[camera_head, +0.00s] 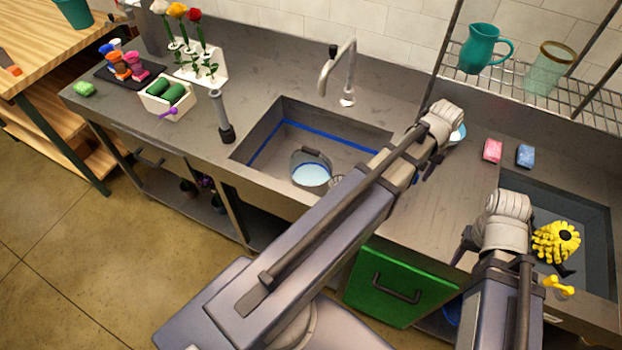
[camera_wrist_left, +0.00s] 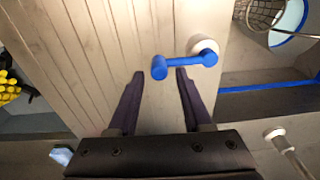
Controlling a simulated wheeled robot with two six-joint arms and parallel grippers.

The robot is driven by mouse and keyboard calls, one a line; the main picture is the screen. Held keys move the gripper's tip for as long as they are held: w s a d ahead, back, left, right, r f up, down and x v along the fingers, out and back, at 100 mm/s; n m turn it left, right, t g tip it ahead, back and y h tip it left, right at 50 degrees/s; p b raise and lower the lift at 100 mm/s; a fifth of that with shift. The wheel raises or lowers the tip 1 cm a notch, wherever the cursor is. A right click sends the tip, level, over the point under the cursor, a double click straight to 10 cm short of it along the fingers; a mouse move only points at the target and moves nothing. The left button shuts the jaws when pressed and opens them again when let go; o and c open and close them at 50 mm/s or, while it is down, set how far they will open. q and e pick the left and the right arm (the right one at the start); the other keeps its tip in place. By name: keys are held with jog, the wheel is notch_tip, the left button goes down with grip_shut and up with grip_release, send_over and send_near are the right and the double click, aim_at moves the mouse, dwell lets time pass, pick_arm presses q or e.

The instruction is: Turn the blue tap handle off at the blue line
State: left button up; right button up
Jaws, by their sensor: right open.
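The blue tap handle (camera_wrist_left: 186,62) shows in the left wrist view, its arm running left from a white round pivot to a knob. My left gripper (camera_wrist_left: 160,78) is open, its two dark fingertips on either side of the knob; I cannot tell whether they touch it. In the head view my left arm hides the handle. A blue line (camera_head: 330,135) runs around the left sink's inner wall. The grey tap (camera_head: 338,70) stands behind that sink, with no stream visible. A bucket (camera_head: 310,168) holding light blue water stands in the sink. My right gripper (camera_head: 508,256) is open by the right sink.
A wire shelf holds a teal jug (camera_head: 481,48). A grey upright cylinder (camera_head: 221,115) stands left of the left sink.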

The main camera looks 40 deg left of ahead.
pick_arm(q)
jog(key=shift+o, duration=0.2)
jog(key=shift+s, duration=0.1)
jog(key=shift+r, duration=0.15)
notch_tip(320, 180, up, 7)
jog(key=p, duration=0.7)
jog(key=shift+r+p, duration=0.2)
jog(key=shift+p, duration=0.1)
jog(key=shift+f, duration=0.1)
jog(key=shift+s+d, duration=0.2)
jog(key=s+d+f+m+b, duration=0.3)
jog(key=s+d+m, duration=0.4)
jog(key=s+d, duration=0.3)
jog(key=s, duration=0.4)
jog(key=shift+s+d+f+g+y, duration=0.15)
jog(key=shift+s+g+y, duration=0.2)
jog(key=shift+g+y, duration=0.05)
